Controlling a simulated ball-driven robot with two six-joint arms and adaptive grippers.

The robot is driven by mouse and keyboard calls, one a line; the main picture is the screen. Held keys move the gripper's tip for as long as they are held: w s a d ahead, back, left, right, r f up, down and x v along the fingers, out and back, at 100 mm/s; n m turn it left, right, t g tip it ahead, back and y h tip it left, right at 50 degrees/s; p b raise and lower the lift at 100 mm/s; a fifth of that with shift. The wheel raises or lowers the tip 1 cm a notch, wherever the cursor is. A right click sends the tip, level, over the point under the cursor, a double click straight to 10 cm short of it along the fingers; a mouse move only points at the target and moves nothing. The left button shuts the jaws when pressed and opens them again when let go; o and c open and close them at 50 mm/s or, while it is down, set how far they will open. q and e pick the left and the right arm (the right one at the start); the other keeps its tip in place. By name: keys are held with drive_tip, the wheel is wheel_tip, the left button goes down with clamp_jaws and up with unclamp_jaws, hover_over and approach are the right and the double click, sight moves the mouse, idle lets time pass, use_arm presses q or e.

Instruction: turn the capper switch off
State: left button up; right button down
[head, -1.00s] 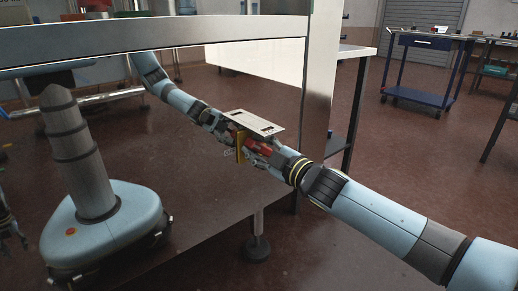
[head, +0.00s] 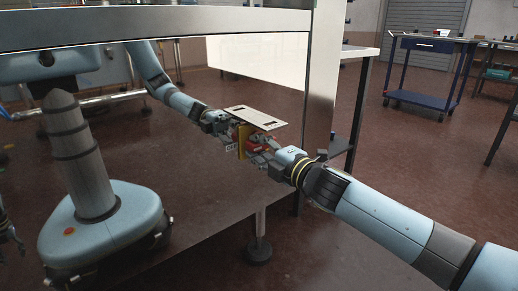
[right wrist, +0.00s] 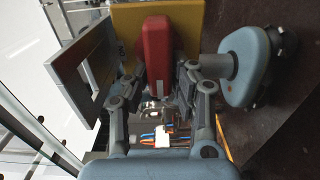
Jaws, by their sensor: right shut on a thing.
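The capper switch has a red handle (head: 254,147) standing out from a yellow plate (head: 243,140) on the dark glossy machine panel. My right gripper (head: 261,149) reaches in from the right and is shut on the red handle. In the right wrist view the red handle (right wrist: 157,50) lies between the two fingers of my right gripper (right wrist: 157,78), with the yellow plate (right wrist: 189,22) behind it. The fingers hide part of the handle. My left gripper itself is not in view; a dark, gripper-like shape at the left edge seems to be a reflection.
A slotted light metal plate (head: 256,117) juts out just above the switch, close over my gripper. A steel post (head: 319,80) stands right of it. The glossy panel mirrors my body and arm. A blue cart (head: 430,75) stands far back on open floor.

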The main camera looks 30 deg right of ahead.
drive_tip(key=shift+f, duration=0.15)
idle(0.3)
drive_tip(key=c, duration=1.1)
unclamp_jaws()
drive_tip(key=shift+c, duration=0.2)
